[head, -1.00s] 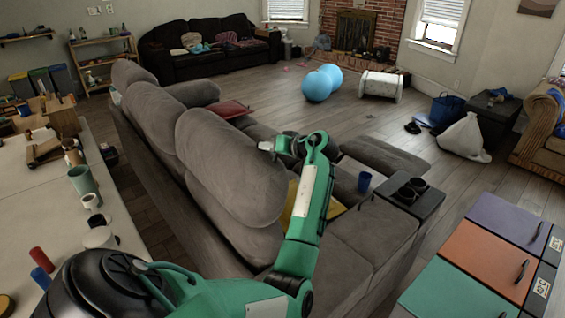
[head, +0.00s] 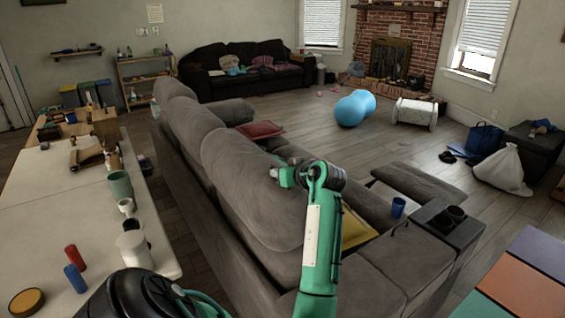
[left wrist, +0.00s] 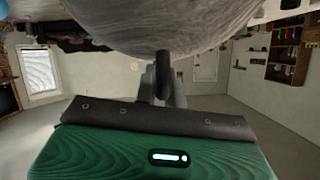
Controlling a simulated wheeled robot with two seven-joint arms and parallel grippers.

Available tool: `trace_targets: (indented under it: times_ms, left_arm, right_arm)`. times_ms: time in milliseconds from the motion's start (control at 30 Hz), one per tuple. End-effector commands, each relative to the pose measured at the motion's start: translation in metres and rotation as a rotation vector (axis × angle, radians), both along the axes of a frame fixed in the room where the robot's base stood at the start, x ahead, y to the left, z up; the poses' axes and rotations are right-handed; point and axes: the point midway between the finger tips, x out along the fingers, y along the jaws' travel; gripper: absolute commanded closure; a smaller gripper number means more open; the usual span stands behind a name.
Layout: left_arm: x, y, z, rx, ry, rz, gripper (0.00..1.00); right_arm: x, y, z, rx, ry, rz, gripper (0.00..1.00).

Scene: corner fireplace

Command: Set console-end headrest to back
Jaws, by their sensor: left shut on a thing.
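The console-end headrest (head: 250,195) is the nearest grey cushion along the top of the sectional sofa's back, standing roughly in line with the headrests behind it. My left gripper (head: 276,172) is at its upper front side, with the arm reaching over from the seat side. In the left wrist view, which looks upside down, the grey cushion (left wrist: 165,22) fills the top, and the gripper's narrow fingers (left wrist: 163,75) are shut against its edge. How deep the grip is stays hidden. The console (head: 447,220) with dark cup holders sits at the sofa's near right. My right gripper is out of view.
A white table (head: 60,200) with mugs and small items stands left of the sofa, with a narrow floor gap between. Coloured cabinets (head: 530,275) are at the lower right. A yellow cushion (head: 357,228) and blue cup (head: 398,207) rest on the sofa. Open floor lies beyond.

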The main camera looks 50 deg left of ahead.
Motion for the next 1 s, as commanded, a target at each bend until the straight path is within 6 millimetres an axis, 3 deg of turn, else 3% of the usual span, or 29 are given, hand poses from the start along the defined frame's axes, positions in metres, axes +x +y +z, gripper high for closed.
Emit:
trace_targets:
  times_ms: [167,200,300,667,767,1000]
  left_arm:
    - [-0.002,0.000,-0.004,-0.005,0.009,0.005,1.00]
    - [-0.002,0.000,-0.004,-0.006,0.009,0.006,0.81]
    - [-0.002,0.000,-0.004,-0.006,0.007,0.005,0.68]
    - [-0.001,-0.006,-0.001,-0.004,0.004,0.002,0.68]
    - [0.000,-0.019,0.004,-0.005,0.003,0.001,0.68]
    - [-0.001,-0.070,0.024,-0.006,0.002,0.000,0.68]
  right_arm:
    - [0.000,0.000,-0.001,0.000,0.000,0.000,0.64]
    - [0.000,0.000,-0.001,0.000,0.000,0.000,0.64]
    - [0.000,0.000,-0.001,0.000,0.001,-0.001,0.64]
    - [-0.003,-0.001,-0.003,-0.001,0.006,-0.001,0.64]
    - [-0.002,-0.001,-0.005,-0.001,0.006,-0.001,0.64]
    - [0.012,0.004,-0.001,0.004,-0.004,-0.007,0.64]
